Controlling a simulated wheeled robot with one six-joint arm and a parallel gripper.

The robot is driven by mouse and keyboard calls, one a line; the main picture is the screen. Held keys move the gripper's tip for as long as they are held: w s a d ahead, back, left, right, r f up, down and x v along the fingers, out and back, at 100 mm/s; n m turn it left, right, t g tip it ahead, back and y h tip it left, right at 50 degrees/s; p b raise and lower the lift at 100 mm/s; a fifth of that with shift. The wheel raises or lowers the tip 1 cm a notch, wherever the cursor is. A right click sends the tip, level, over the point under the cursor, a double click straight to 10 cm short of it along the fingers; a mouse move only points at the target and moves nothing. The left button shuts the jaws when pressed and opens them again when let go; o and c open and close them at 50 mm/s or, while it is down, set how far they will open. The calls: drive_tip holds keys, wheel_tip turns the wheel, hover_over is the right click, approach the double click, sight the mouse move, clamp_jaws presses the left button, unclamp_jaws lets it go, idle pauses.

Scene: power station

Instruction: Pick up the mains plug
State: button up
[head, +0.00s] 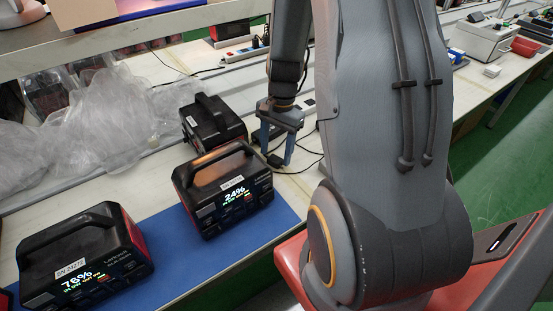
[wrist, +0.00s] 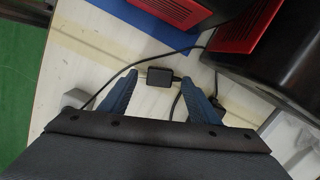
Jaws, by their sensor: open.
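The mains plug, a small black block with a pale end and a black cable, lies on the pale bench. In the wrist view the plug (wrist: 159,78) is between the two blue fingertips of my gripper (wrist: 160,80), with a small gap visible on each side. My gripper is open and points down at the bench. In the head view my gripper (head: 276,154) is beside the power stations, and a dark bit of the plug (head: 274,161) shows between its fingers. I cannot tell the exact height of the fingertips above the bench.
A power station reading 24% (head: 222,190) stands close left of my gripper on a blue mat (head: 172,262). Another (head: 212,124) stands behind it, and one reading 76% (head: 82,258) is at front left. Clear plastic bags (head: 100,125) lie at the back left. Cables run around the plug.

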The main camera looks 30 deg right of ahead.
sight(276, 158)
drive_tip(key=shift+a+f, duration=0.1)
drive_tip(key=shift+f, duration=0.7)
drive_tip(key=c, duration=1.1)
drive_tip(key=shift+r, duration=0.15)
wheel_tip(276, 158, up, 10)
drive_tip(key=shift+f+b, duration=0.1)
drive_tip(key=shift+b, duration=0.4)
